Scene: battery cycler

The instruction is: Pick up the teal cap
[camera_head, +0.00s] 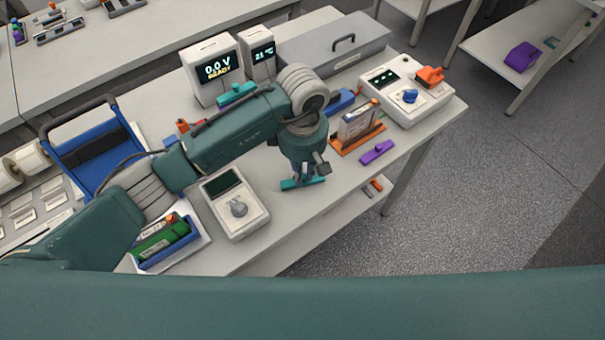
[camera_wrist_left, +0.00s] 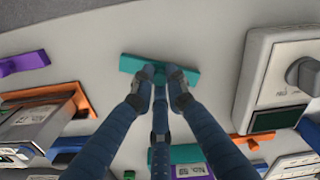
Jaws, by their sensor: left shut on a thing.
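The teal cap (camera_head: 291,185) is a flat bar with a raised middle, near the front edge of the white bench. It also shows in the left wrist view (camera_wrist_left: 188,78), seen from above. My left gripper (camera_head: 303,176) points down over it. In the left wrist view the dark blue fingers (camera_wrist_left: 160,76) are closed around the cap's raised middle. The cap's ends stick out on both sides. I cannot tell whether its underside touches the bench. A second teal piece (camera_head: 237,94) lies in front of the display unit. My right gripper is not in view.
A white device with a grey knob (camera_head: 236,207) stands left of the cap. A purple cap (camera_head: 377,152) and an orange holder (camera_head: 360,141) with a cell are to its right. A white device with a blue knob (camera_head: 405,92) stands at the far right end.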

